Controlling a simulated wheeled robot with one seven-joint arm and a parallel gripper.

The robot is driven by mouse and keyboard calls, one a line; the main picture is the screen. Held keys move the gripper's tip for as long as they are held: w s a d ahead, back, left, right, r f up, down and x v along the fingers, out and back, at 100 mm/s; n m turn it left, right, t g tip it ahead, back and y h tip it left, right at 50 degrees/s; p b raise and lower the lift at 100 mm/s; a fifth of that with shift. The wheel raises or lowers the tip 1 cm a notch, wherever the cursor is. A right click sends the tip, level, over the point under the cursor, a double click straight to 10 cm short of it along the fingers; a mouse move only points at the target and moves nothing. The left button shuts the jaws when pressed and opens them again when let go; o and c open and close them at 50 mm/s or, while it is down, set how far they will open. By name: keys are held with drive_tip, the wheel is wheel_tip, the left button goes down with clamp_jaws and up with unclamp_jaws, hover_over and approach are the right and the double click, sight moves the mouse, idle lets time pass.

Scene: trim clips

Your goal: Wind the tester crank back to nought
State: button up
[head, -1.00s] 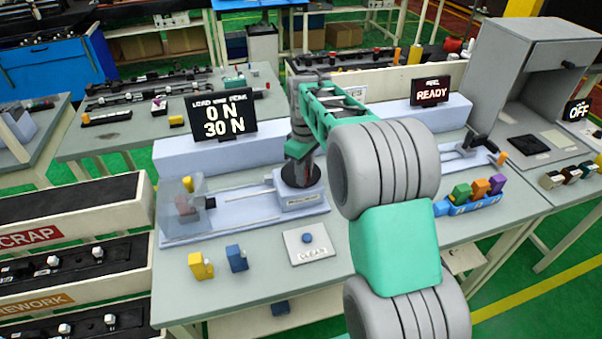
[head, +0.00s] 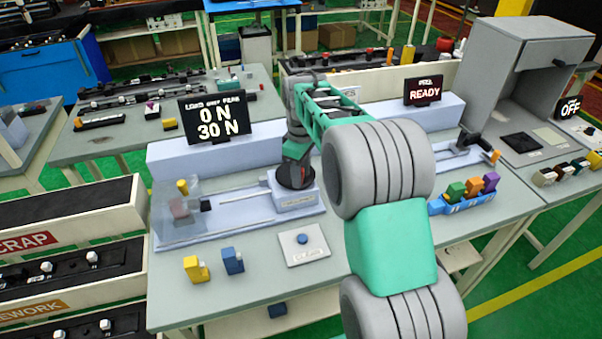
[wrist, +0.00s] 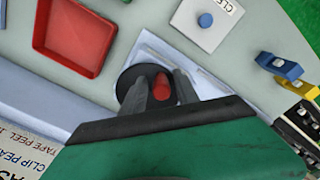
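The clip tester (head: 235,205) stands at the left of the bench, with a clear guard over its left end. Its dark round crank disc (head: 297,177) sits on the right block; the disc also shows in the wrist view (wrist: 127,82). The red crank knob (wrist: 162,90) stands up from the disc. My gripper (wrist: 160,79) points down at it, a grey finger on each side of the knob, seemingly shut on it. Contact at the fingertips is partly hidden. The tester display (head: 215,117) reads 0 N above 30 N.
A clear button plate (head: 303,244) lies in front of the tester, beside blue (head: 232,260) and yellow (head: 195,269) clips. A red tray (wrist: 75,37) lies close by in the wrist view. A blue rack (head: 462,203) of coloured clips stands right of my arm.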

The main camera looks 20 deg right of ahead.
drive_tip(key=shift+o, duration=0.4)
wheel_tip(320, 180, up, 8)
drive_tip(key=shift+f+b, duration=0.15)
drive_tip(key=shift+b, duration=0.5)
drive_tip(key=shift+s+a+r, duration=0.15)
drive_tip(key=shift+s+r, duration=0.05)
drive_tip(key=shift+s, duration=0.05)
drive_tip(key=s+a+f+m+t, duration=0.2)
drive_tip(key=s+m, duration=0.2)
drive_tip(key=s, duration=0.7)
drive_tip(key=s+a+f+m+t, duration=0.2)
drive_tip(key=s+m, duration=0.3)
drive_tip(key=s, duration=0.5)
drive_tip(key=shift+s+a+f, duration=0.15)
drive_tip(key=shift+s+a, duration=0.05)
drive_tip(key=shift+s, duration=0.15)
